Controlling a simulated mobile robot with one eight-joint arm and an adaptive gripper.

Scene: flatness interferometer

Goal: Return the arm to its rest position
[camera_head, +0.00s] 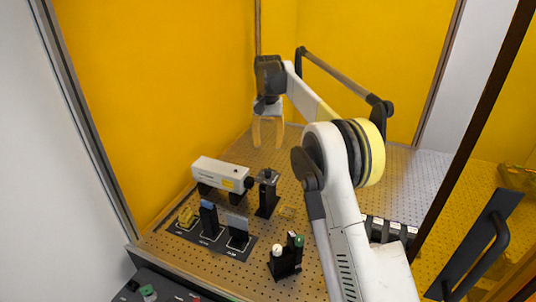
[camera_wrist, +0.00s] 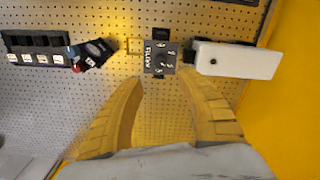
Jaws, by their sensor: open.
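My gripper (camera_head: 268,132) hangs above the perforated optical table (camera_head: 300,170), in front of the yellow panels and behind the instruments. Its two yellow fingers are spread with nothing between them. In the wrist view my gripper (camera_wrist: 163,112) is also open, with only bare perforated table showing between the fingers. My white arm reaches up from the lower right and bends over to the gripper.
A white boxy instrument (camera_head: 222,173) and a dark post mount (camera_head: 267,192) stand near the left. A tray (camera_head: 208,240) holds several small parts. Black holders (camera_head: 286,257) stand in front. Labelled black slots (camera_head: 388,230) sit right of my arm. Yellow panels (camera_head: 160,80) close off the back and left.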

